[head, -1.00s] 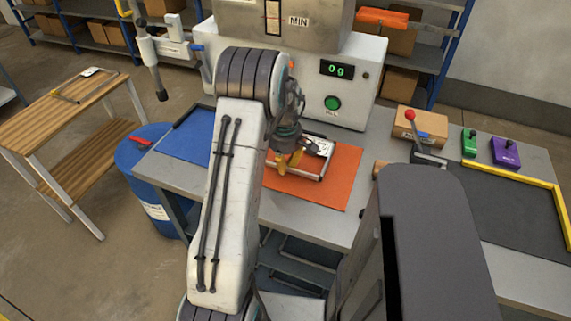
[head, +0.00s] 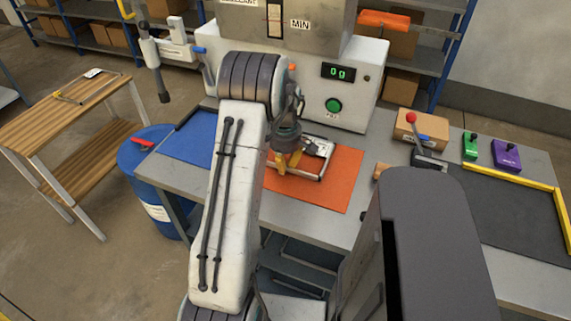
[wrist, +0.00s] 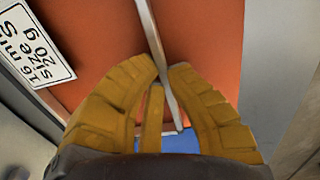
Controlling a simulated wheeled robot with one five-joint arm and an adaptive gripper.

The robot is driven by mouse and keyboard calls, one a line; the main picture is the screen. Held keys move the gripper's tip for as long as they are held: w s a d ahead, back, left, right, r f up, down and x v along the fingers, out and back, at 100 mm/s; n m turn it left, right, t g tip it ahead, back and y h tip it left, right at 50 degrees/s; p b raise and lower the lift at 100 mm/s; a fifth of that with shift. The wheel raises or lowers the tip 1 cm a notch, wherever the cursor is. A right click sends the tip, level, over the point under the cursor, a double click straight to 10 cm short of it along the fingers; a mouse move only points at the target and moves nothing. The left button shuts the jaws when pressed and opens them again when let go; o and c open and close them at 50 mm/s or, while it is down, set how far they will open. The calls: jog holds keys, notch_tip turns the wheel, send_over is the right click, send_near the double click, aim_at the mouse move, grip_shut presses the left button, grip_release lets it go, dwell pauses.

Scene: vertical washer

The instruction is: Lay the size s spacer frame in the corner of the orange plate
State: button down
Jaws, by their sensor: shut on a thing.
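The size s spacer frame (head: 324,163) is a thin pale metal frame with a white label. It is over the orange plate (head: 340,190), toward its left and back part; whether it touches the plate I cannot tell. My gripper (head: 285,162) is at the frame's left side, its yellow fingers pointing down. In the wrist view the fingers (wrist: 163,75) are shut on one bar of the frame (wrist: 153,35). The label (wrist: 32,48) reads size S, 20 g, 16 mm. The orange plate (wrist: 100,35) lies below. My arm hides the plate's left edge in the head view.
A blue plate (head: 190,137) lies left of the orange one. The white machine (head: 350,100) with a 0 g display stands behind. A small brown block (head: 381,170) and a red-knobbed lever (head: 411,118) are to the right. The orange plate's front right is clear.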

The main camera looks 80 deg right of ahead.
jog(key=shift+d, duration=0.15)
jog(key=c, duration=1.3)
grip_release()
jog(key=shift+c, duration=0.2)
jog(key=shift+r, duration=0.15)
notch_tip(320, 180, up, 8)
jog(key=p, duration=0.5)
jog(key=shift+p, duration=0.3)
